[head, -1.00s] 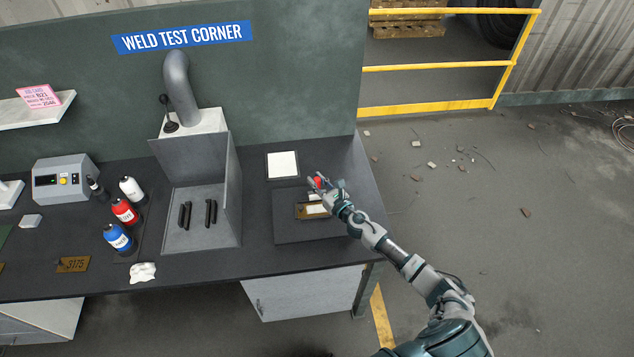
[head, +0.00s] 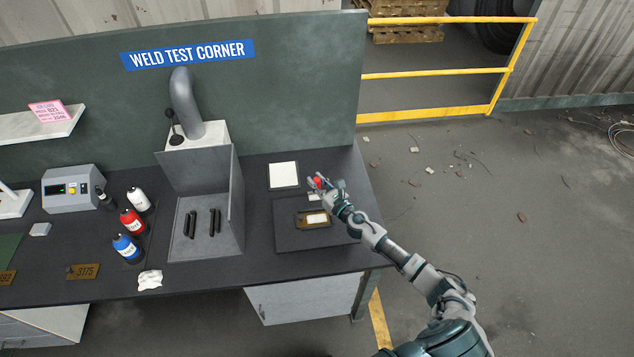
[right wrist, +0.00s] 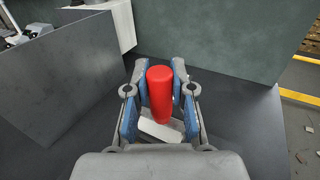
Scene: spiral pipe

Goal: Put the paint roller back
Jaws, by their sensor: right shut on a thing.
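My right gripper (head: 320,184) is over the right part of the dark bench, above the back of a dark mat. It is shut on a red handle, which I take to be the paint roller (right wrist: 160,92). In the right wrist view the red handle stands upright between the blue finger pads (right wrist: 159,88). A pale white piece (right wrist: 161,129) shows below it, perhaps the roller head. A brown-framed tray (head: 315,219) with a white middle lies on the mat, in front of the gripper. My left gripper is out of view.
A white sheet (head: 284,175) lies behind the mat (head: 285,238). A grey metal booth (head: 201,245) with a pipe stands left of it. Blue, red and white bottles (head: 133,223) stand further left. A yellow railing (head: 440,72) is beyond the bench's right end.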

